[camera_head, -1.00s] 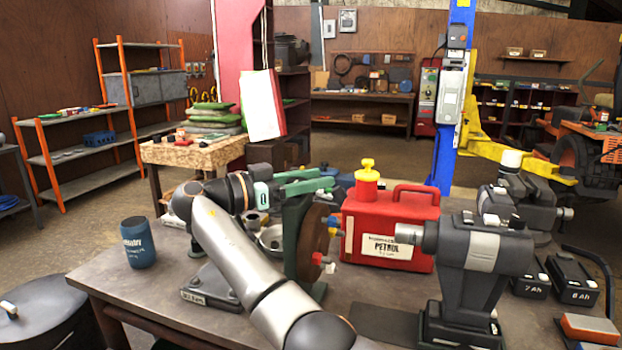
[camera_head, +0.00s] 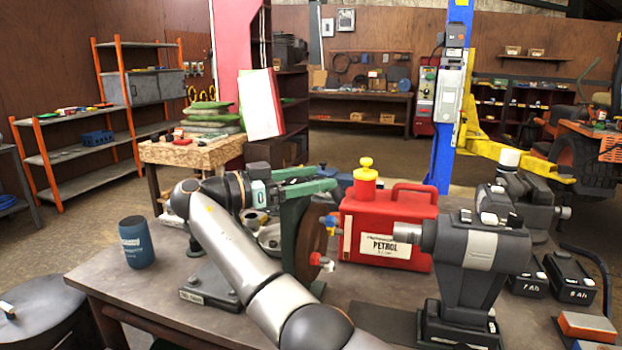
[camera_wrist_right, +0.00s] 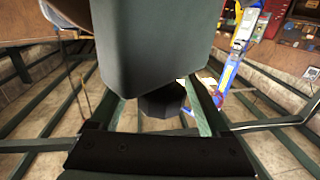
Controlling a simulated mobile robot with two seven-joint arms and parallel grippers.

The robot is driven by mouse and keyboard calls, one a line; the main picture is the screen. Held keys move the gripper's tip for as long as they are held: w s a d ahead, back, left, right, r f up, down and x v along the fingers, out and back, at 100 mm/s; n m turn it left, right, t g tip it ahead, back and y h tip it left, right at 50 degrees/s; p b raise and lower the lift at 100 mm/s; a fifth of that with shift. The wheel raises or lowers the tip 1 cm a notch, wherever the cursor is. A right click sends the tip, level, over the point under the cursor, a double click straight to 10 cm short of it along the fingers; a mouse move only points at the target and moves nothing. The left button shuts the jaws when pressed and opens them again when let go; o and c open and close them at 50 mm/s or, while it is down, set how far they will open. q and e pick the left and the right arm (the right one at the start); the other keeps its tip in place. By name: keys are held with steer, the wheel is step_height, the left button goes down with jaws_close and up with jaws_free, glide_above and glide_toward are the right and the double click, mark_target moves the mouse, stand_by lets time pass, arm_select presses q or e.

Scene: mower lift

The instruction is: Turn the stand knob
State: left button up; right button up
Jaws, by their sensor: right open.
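The stand (camera_head: 295,240) is a dark green upright on a grey base plate, on the workbench. A brown round disc (camera_head: 312,240) with small coloured fittings is on its right side. In the head view my right gripper (camera_head: 326,179) has its green fingers at the stand's top. In the right wrist view a dark faceted knob (camera_wrist_right: 163,101) lies between the fingers, partly hidden by a large dark green block (camera_wrist_right: 150,45). The fingers are open, one on each side of the knob; contact cannot be told. My left gripper is not in view.
A red petrol can (camera_head: 390,225) stands close to the right of the disc. A grey machine (camera_head: 480,255) is at the bench's right. A blue cup (camera_head: 136,243) stands at the left, with bare bench (camera_head: 165,275) beside it.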

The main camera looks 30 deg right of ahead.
arm_select(q)
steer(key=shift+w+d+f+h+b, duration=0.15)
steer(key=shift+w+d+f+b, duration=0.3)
steer(key=shift+b, duration=0.45)
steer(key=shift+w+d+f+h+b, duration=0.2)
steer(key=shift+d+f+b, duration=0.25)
steer(key=shift+b, duration=0.4)
arm_select(e)
steer(key=s+a+r, duration=0.3)
steer(key=s+r, duration=0.3)
steer(key=s+a+r, duration=0.3)
steer(key=s+r, duration=0.3)
steer(key=r, duration=0.1)
steer(key=shift+s+a, duration=0.2)
steer(key=shift+a, duration=0.05)
